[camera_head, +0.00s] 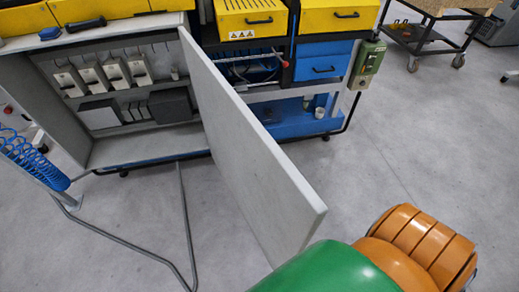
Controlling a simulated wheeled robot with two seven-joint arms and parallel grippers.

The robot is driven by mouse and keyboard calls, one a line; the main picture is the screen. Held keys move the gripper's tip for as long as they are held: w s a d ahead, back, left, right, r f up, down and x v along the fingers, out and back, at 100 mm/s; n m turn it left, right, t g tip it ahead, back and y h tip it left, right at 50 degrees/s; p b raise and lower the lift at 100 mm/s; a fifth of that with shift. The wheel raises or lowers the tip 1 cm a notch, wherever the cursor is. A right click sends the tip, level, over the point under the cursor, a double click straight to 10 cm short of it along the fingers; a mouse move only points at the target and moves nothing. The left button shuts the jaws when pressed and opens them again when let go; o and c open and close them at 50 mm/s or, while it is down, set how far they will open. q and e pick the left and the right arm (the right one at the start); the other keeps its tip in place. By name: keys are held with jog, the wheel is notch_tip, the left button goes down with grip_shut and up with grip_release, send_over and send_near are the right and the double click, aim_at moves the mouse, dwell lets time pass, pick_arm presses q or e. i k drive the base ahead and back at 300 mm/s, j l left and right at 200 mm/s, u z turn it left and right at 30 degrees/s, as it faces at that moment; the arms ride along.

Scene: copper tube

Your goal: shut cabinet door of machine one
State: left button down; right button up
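The cabinet door (235,145) is a grey panel standing wide open, swung out toward me from the right side of the cabinet (85,42). The cabinet's inside shows grey electrical boxes (115,75) and an empty floor ledge. My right arm, green and orange, comes in at the bottom right, and its green part overlaps the door's lower near corner in the picture. I cannot tell whether it touches the door. Neither gripper shows in the head view.
Yellow drawers (250,18) and a blue drawer (322,62) stand right of the cabinet. A bent metal tube frame (125,243) lies low at the left, near a blue coiled hose (35,160). A wheeled table (425,30) stands at the back right. The floor (410,150) on the right is clear.

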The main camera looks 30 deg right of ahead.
aim_at(283, 212)
jog(key=l+u, duration=0.1)
jog(key=l, duration=0.5)
jog(key=k+l+u, duration=0.1)
jog(key=l, duration=0.45)
jog(key=k+l+u, duration=0.1)
jog(key=l, duration=0.45)
